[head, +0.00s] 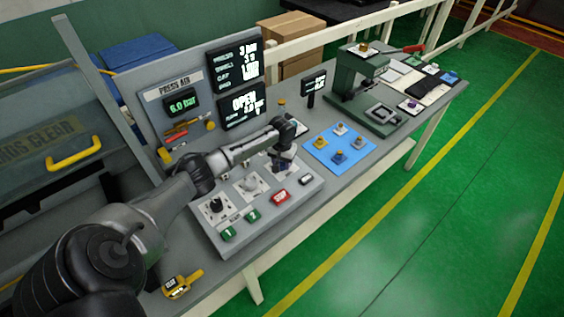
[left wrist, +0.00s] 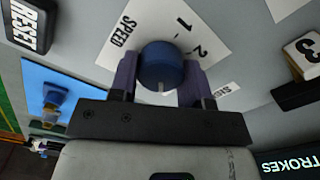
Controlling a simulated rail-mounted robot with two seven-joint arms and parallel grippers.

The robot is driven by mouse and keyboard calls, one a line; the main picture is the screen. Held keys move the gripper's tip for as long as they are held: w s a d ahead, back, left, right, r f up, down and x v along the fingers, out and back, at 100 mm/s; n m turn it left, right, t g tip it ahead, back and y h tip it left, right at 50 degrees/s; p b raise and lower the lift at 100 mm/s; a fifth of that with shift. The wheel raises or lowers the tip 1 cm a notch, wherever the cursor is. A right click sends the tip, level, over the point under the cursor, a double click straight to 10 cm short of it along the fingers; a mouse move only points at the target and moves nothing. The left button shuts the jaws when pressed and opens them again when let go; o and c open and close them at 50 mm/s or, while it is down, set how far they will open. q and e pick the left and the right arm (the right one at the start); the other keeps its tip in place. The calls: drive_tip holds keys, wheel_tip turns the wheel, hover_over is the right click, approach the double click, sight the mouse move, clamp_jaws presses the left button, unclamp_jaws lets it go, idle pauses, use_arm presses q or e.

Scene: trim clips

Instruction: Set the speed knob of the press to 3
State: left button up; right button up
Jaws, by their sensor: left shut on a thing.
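The blue speed knob (left wrist: 162,66) sits on a white dial plate (left wrist: 140,25) printed SPEED, with 1 and 2 readable. The rest of the scale is hidden behind the right-hand finger. A pale mark shows on the knob's lower side in the left wrist view, toward my gripper body. My left gripper (left wrist: 160,82) has one purple finger on each side of the knob and is shut on it. In the head view my left gripper (head: 283,162) is over the far end of the grey control box (head: 235,244), largely covering the knob. My right gripper is not in view.
Two other knobs (head: 250,184) (head: 214,205), a red STOP button (head: 279,196) and green buttons (head: 227,234) share the box. A blue tray (head: 318,150) with small parts and a green press (head: 357,80) stand to the right. Displays (head: 236,65) rise behind.

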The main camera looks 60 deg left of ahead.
use_arm(q)
drive_tip(key=shift+r+p, duration=0.1)
drive_tip(key=shift+p, duration=0.4)
drive_tip(key=n+p, duration=0.4)
drive_tip(key=p, duration=0.2)
drive_tip(key=shift+r+n, duration=0.15)
drive_tip(key=shift+n, duration=0.25)
drive_tip(key=shift+n+p, duration=1.2)
drive_tip(key=shift+s+f+n+p, duration=0.1)
drive_tip(key=shift+f+n+p, duration=0.15)
drive_tip(key=shift+n+p, duration=0.65)
drive_tip(key=shift+a+n, duration=0.1)
drive_tip(key=shift+n, duration=0.4)
drive_tip(key=o, duration=0.9)
